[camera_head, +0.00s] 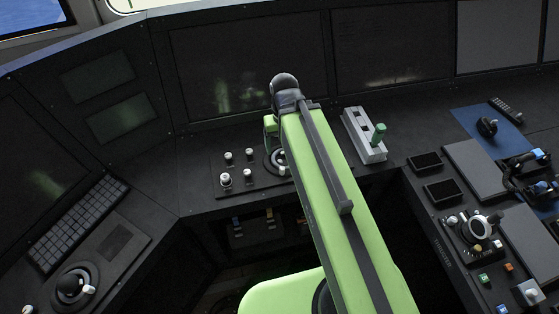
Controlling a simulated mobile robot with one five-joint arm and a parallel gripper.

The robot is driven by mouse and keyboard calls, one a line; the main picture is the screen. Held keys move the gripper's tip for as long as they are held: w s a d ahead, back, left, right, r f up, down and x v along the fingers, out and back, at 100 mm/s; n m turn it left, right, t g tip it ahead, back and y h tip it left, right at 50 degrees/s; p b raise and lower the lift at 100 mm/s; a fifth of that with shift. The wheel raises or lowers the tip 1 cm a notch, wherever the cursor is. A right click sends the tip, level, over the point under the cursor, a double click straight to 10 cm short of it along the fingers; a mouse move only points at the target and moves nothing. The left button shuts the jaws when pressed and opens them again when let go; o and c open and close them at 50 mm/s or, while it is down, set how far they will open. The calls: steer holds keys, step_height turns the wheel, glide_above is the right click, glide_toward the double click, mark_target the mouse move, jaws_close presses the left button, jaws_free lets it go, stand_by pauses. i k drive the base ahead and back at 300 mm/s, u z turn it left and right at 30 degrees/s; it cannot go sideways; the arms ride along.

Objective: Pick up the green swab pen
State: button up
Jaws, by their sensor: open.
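A green upright cylinder (379,133), which looks like the green swab pen, stands in a long light grey holder (362,138) on the console, right of my arm. Its lower end is hidden in or behind the holder. My green arm reaches up across the middle of the view and bends at a dark joint left of the holder. A short green part of it shows beyond the bend. My gripper is hidden behind the arm, so its fingers do not show. Nothing of mine visibly touches the cylinder.
Dark screens (245,65) rise behind the console. A panel of knobs (240,175) lies left of my arm. At the right are a blue mat (480,122), a black remote (506,109) and levers (522,165). A keyboard (78,222) is at the left.

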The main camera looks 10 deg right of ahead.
mark_target(378, 135)
steer(key=k, duration=0.55)
steer(key=u, duration=0.65)
steer(key=k, duration=0.7)
steer(key=u, duration=1.05)
